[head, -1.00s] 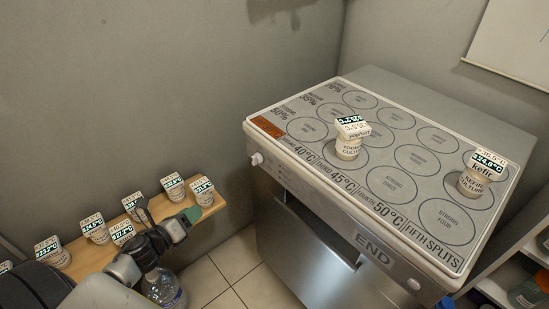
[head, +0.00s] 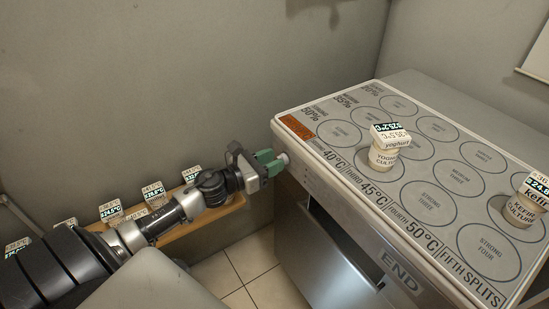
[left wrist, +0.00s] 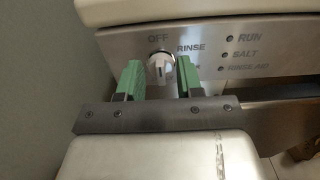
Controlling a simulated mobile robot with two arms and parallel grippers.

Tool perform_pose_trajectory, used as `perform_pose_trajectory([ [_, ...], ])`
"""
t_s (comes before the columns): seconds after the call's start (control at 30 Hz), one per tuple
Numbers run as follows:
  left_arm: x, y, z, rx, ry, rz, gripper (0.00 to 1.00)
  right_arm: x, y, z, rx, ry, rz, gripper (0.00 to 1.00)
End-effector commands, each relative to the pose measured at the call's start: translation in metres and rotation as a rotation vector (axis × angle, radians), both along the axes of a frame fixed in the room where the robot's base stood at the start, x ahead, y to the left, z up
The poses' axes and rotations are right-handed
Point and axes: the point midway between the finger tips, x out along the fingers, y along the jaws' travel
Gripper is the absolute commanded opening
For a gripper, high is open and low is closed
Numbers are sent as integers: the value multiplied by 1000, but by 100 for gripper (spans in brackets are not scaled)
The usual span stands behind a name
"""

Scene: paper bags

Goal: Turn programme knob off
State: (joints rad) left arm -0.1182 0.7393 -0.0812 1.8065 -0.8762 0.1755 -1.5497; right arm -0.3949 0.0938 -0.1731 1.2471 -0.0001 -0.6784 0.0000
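The programme knob (left wrist: 160,66) is a round pale knob on the dishwasher's metal front panel, below the word OFF and left of RINSE in the left wrist view. In the head view the knob (head: 284,158) shows at the machine's near left corner. My left gripper (left wrist: 160,75) has its two green fingers apart, one on each side of the knob, with small gaps visible. In the head view my left gripper (head: 268,163) reaches the knob from the left. The knob's exact pointer direction is hard to read. My right gripper is not in view.
The dishwasher top (head: 335,112) carries a printed mat with circles, a yoghurt jar (head: 382,157) and a kefir jar (head: 522,212). The dishwasher door (head: 345,262) stands slightly open. A wooden shelf (head: 205,217) with several labelled jars lies under my left arm.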

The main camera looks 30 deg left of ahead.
Motion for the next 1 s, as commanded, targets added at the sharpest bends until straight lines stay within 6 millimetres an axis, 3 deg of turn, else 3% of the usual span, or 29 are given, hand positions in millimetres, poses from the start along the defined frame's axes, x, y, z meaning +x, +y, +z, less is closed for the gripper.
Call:
perform_pose_trajectory([
  [0.4, 10, -4, 0, -1, 1, 1, 36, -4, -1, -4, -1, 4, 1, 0],
  [0.43, 10, -4, 0, -1, 1, 1, 35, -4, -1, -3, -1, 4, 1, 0],
  [0.67, 9, -4, 0, -1, 0, 1, 0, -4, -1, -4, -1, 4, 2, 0],
  [1.0, 10, -3, 0, -21, 9, 1, 0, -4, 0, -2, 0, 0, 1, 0],
])
